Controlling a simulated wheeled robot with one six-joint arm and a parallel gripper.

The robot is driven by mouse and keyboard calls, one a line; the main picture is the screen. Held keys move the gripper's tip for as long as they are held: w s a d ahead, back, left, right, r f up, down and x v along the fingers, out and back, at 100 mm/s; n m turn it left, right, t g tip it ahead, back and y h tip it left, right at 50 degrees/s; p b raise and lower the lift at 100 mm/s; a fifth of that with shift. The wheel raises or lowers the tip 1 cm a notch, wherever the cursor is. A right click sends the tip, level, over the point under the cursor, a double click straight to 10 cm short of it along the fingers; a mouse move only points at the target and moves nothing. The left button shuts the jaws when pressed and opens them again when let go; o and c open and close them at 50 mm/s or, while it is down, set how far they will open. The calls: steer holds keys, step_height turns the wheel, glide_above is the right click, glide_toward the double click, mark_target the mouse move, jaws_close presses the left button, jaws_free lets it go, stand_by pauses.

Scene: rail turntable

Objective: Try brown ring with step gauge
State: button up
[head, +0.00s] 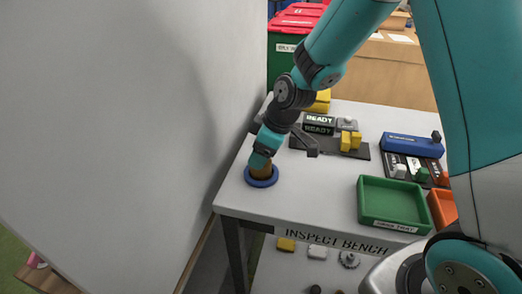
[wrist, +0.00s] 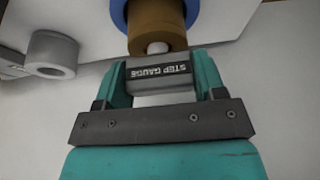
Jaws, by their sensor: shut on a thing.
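My gripper (head: 259,160) points down over the near left corner of the inspect bench (head: 300,205). In the wrist view its two teal fingers (wrist: 161,82) are shut on a grey block with a black STEP GAUGE label, the step gauge (wrist: 160,70). A pale round tip of the gauge meets the end of the brown ring (wrist: 157,22); how far it reaches inside is hidden. The brown ring (head: 262,171) stands within a round blue piece (head: 261,182) on the bench. The gauge itself is hard to make out in the head view.
A grey hollow cylinder (wrist: 52,52) lies to the left in the wrist view. A wall (head: 150,120) runs close along the bench's left side. The bench's front middle is clear.

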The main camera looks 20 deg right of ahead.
steer(key=shift+f, duration=0.3)
stand_by(0.4)
steer(key=o, duration=1.1)
steer(key=shift+c, duration=0.2)
steer(key=shift+r, duration=0.1)
steer(key=v, duration=1.7)
steer(key=s+a+m+g, duration=0.1)
steer(key=s+a, duration=0.4)
steer(key=s, duration=0.5)
steer(key=s+a+m+g, duration=0.1)
steer(key=s+a, duration=0.3)
steer(key=s, duration=0.7)
steer(key=shift+a+f+m+g+y+b, duration=0.3)
steer(key=shift+a+f+m+b, duration=0.15)
steer(key=shift+m, duration=0.45)
